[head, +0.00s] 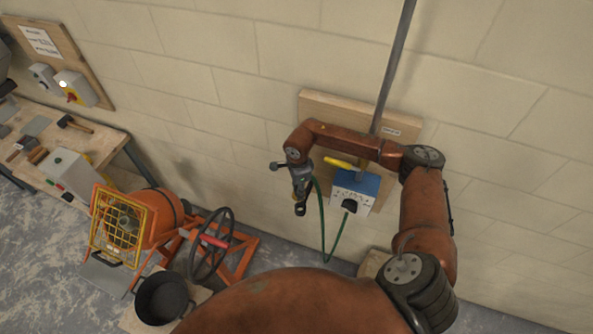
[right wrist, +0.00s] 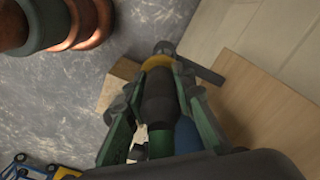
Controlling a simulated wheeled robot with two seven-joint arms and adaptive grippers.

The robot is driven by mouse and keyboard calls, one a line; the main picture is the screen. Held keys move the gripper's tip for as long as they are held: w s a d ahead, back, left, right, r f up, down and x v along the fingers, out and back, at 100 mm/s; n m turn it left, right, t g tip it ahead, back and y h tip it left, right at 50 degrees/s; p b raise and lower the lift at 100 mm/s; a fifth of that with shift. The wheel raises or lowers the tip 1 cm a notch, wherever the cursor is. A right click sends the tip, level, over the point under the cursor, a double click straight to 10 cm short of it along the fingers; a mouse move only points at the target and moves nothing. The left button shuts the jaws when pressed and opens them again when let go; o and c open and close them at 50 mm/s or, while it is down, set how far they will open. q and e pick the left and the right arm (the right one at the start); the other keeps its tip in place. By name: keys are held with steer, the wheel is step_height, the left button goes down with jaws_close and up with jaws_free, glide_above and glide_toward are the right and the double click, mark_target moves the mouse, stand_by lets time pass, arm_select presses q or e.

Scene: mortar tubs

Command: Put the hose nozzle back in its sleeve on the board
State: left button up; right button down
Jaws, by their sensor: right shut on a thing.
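My right gripper (head: 300,205) hangs in front of the wall, left of the blue and white box on the wooden board (head: 318,105). In the right wrist view its fingers (right wrist: 150,100) are shut on the hose nozzle (right wrist: 158,100), which has a dark body and a yellow ring. The green hose (head: 324,235) loops down from near the gripper and up toward the box. I cannot make out the sleeve clearly; my arm covers part of the board. My left gripper is not in view.
The blue and white box (head: 353,192) and a yellow lever (head: 343,163) are close beside my right arm. A grey pipe (head: 393,65) runs up the wall. Below left stand an orange mixer (head: 155,212), a black tub (head: 163,298) and a workbench (head: 100,145).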

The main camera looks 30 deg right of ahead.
steer(key=shift+w+d+f+m, duration=0.1)
steer(key=shift+w+d+m, duration=0.1)
steer(key=shift+d+m, duration=0.45)
steer(key=shift+s+f, duration=0.1)
steer(key=shift+f, duration=1.55)
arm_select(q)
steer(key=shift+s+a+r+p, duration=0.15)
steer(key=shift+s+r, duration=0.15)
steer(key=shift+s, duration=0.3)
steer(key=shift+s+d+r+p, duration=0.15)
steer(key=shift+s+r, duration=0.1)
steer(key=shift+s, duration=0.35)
arm_select(e)
steer(key=shift+f+n, duration=0.25)
steer(key=shift+f, duration=0.8)
arm_select(q)
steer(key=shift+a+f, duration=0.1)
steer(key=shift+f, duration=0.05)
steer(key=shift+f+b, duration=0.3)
steer(key=shift+b, duration=0.15)
arm_select(e)
steer(key=shift+a+f, duration=0.1)
steer(key=shift+f, duration=0.1)
